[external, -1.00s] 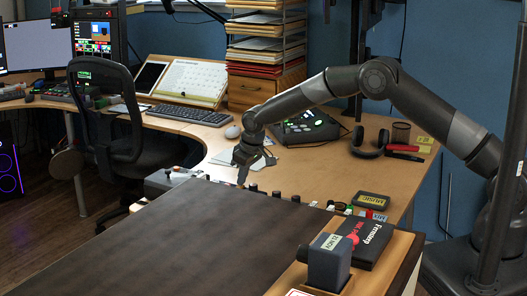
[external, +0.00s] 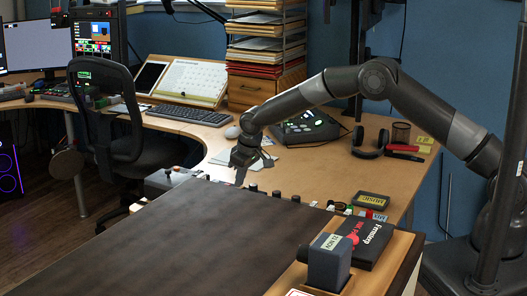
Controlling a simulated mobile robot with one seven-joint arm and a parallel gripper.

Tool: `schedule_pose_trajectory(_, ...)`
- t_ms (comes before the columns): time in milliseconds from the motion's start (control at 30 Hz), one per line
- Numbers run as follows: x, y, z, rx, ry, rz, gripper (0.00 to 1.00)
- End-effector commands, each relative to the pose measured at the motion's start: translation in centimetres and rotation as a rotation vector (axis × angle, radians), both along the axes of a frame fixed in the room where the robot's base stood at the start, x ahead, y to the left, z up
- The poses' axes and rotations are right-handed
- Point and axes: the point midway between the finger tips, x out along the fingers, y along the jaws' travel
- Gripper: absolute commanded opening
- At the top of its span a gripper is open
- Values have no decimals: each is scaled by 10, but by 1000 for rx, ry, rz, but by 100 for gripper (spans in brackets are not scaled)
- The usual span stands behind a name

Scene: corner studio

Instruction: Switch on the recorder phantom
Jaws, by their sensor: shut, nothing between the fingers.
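My gripper (external: 240,178) is shut and empty. It points down behind the far edge of the dark panel, beside a row of small dark knobs or posts (external: 276,194). I cannot tell whether its tips touch anything. A grey box with a small red part on top (external: 168,181) sits to the left of the gripper, at the same edge. A dark device with buttons and a lit green spot (external: 306,127) stands on the desk behind the gripper. I cannot tell which of these is the recorder, and no phantom switch can be made out.
The large dark panel (external: 180,245) fills the foreground. A dark block (external: 329,262) and a black box with red lettering (external: 366,245) are at its right. Headphones (external: 369,145) and a mouse (external: 233,132) lie on the desk.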

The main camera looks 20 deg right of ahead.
Motion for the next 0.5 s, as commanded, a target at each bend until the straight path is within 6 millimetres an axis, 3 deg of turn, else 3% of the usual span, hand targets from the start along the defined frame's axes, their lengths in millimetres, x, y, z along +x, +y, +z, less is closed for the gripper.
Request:
schedule_pose_trajectory(267, 1, -1, 6, 1, -1, 0, 0)
schedule_pose_trajectory(500, 4, -6, 50, 2, -3, -1, 0)
